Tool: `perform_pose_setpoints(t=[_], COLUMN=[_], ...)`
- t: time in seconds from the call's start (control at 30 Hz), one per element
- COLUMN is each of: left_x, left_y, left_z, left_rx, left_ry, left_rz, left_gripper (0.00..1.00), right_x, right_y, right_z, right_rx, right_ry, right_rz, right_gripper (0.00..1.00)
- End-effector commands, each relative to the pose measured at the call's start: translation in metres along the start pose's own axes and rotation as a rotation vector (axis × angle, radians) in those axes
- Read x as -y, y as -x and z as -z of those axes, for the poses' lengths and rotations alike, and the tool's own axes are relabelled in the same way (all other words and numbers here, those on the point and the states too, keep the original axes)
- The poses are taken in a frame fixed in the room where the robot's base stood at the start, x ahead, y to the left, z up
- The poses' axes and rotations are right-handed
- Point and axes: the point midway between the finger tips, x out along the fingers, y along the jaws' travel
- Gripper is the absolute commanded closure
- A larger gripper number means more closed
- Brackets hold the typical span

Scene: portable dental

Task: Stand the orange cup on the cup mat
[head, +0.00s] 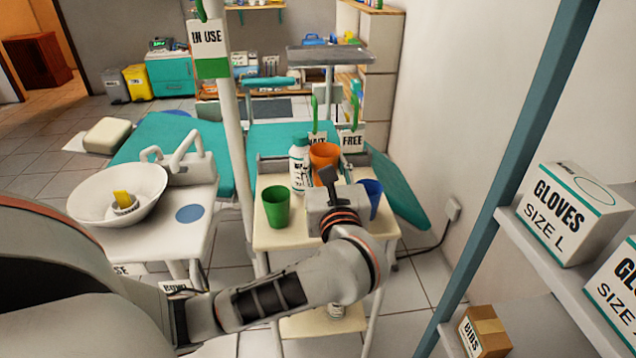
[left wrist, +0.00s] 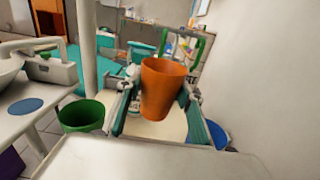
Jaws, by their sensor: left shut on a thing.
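The orange cup (head: 324,154) is upright between the fingers of my left gripper (head: 327,176), over the small cream-topped table (head: 290,238). In the left wrist view the orange cup (left wrist: 162,88) fills the middle, with a finger on each side. My left gripper is shut on it. The cup's lower part is hidden by the gripper in the head view, so I cannot tell whether its base touches the table. The cup mat, a flat blue disc (head: 190,213), lies bare on the white basin unit (head: 160,240) to the left. My right gripper is out of view.
A green cup (head: 276,207), a blue cup (head: 371,196) and a white bottle (head: 298,166) stand close around the gripper. A white pole (head: 233,110) rises between table and basin unit. The basin (head: 118,192) sits behind left of the mat. Shelves with glove boxes (head: 570,212) are at right.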

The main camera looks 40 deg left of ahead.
Motion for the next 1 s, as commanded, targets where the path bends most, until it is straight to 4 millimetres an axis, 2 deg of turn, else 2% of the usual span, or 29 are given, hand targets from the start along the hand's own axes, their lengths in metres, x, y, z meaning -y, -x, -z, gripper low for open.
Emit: perform_pose_setpoints(t=[0.03, 0.1, 0.3, 0.43, 0.6, 0.77, 0.87, 0.97, 1.0], left_x=[0.000, -0.001, -0.001, 0.000, 0.000, 0.000, 0.001, 0.004, 0.005], left_y=[0.001, 0.001, 0.001, 0.001, 0.000, 0.000, 0.005, 0.022, 0.033], left_z=[-0.028, -0.047, -0.090, -0.107, -0.117, -0.118, -0.112, -0.096, -0.087], left_rx=[0.009, 0.010, 0.007, 0.004, 0.001, -0.001, -0.003, -0.006, -0.008], left_ry=[0.017, 0.016, 0.011, 0.008, 0.002, -0.001, -0.005, -0.017, -0.022], left_rz=[0.000, 0.000, 0.000, 0.000, 0.001, 0.001, 0.000, -0.001, -0.001], left_gripper=[0.76, 0.76, 0.76, 0.76, 0.76, 0.76, 0.76, 0.76, 0.76], right_x=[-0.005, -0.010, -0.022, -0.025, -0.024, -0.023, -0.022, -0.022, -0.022], right_y=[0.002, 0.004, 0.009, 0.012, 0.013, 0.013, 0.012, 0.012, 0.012], right_z=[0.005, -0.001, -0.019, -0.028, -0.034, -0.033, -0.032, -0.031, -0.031], right_rx=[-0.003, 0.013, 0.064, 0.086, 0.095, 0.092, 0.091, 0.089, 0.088], right_ry=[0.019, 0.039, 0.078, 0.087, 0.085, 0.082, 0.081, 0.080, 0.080], right_rz=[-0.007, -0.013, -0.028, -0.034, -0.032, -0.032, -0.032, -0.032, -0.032], right_gripper=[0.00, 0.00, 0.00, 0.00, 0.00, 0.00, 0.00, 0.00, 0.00])
